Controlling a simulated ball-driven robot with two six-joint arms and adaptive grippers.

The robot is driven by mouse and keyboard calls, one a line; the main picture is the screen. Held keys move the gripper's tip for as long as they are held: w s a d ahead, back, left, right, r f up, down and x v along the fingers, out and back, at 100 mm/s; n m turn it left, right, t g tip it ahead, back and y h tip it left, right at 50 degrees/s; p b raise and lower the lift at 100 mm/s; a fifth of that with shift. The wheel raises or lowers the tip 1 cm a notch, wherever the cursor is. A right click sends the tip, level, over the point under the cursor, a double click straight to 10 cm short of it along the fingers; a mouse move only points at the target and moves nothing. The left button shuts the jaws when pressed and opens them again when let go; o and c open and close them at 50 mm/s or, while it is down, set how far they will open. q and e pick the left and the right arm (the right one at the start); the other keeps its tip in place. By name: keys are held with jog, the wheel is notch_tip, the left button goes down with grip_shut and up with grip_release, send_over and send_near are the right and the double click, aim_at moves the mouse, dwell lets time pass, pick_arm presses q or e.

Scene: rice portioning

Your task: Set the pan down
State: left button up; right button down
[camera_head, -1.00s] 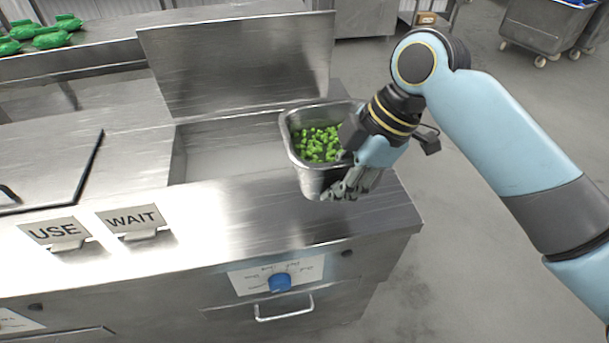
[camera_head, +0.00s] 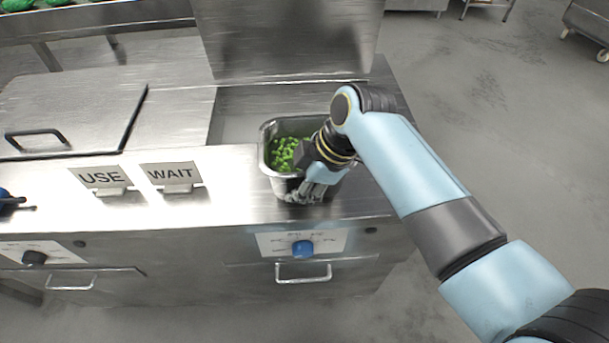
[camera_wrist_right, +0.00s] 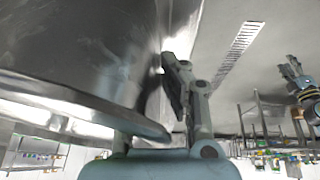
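A deep steel pan (camera_head: 264,161) holds green vegetable pieces (camera_head: 284,152). It is at the right end of the counter, over the front strip and the edge of the sunken well. My right gripper (camera_head: 307,191) is shut on the pan's near right wall. In the right wrist view, the pan's wall (camera_wrist_right: 75,50) fills the left, with a finger (camera_wrist_right: 181,88) beside it. Whether the pan's base touches the counter is hidden. A bluish jointed part (camera_wrist_right: 298,78) at the right edge may be my left arm; its finger state is unclear.
The steel counter (camera_head: 232,190) carries a USE sign (camera_head: 101,177) and a WAIT sign (camera_head: 171,173) left of the pan. A raised lid (camera_head: 285,40) stands behind the well. A closed lid (camera_head: 75,105) lies left. A blue knob (camera_head: 303,249) is on the front.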

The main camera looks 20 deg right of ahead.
jog(key=shift+w+f, duration=0.1)
jog(key=shift+f, duration=0.35)
jog(key=c, duration=2)
grip_release()
jog(key=shift+f, duration=0.1)
jog(key=o, duration=0.5)
jog(key=v, duration=1.2)
